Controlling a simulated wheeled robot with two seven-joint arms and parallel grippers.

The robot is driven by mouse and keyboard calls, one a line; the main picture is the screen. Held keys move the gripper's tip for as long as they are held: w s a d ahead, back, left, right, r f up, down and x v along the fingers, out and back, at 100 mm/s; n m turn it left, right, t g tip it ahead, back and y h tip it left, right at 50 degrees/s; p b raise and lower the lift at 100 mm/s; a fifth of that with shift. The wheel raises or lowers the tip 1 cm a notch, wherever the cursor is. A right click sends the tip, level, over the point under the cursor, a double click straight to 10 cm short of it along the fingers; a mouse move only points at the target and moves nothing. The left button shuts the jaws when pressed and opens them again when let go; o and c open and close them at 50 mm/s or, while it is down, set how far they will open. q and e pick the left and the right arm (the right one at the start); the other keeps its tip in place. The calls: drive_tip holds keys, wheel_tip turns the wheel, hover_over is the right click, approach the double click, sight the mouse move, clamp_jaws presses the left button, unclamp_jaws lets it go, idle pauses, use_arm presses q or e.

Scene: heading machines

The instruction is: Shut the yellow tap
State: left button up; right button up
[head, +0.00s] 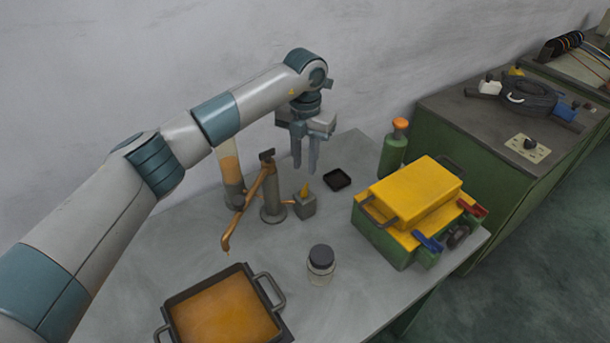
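The yellow tap (305,189) shows as a small yellow lever standing up, slightly tilted, on a grey block. The block sits on the bench, right beside a grey post that carries a copper-coloured pipe (240,212) with a down-turned spout. Whether the tap is open or shut I cannot tell. My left gripper (305,168) points down above and behind the lever, its two fingers apart with nothing between them. It does not appear to touch the tap. My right gripper is out of view.
A black-rimmed tray (176,303) of orange liquid stands in front. A dark-lidded jar (321,262), a small black dish (337,179), a green bottle (393,150) and a green-and-yellow box (375,236) stand on the grey bench. The wall is close behind.

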sight(305, 186)
use_arm(q)
drive_tip(key=shift+f+p, duration=1.15)
drive_tip(key=shift+f, duration=2.45)
clamp_jaws()
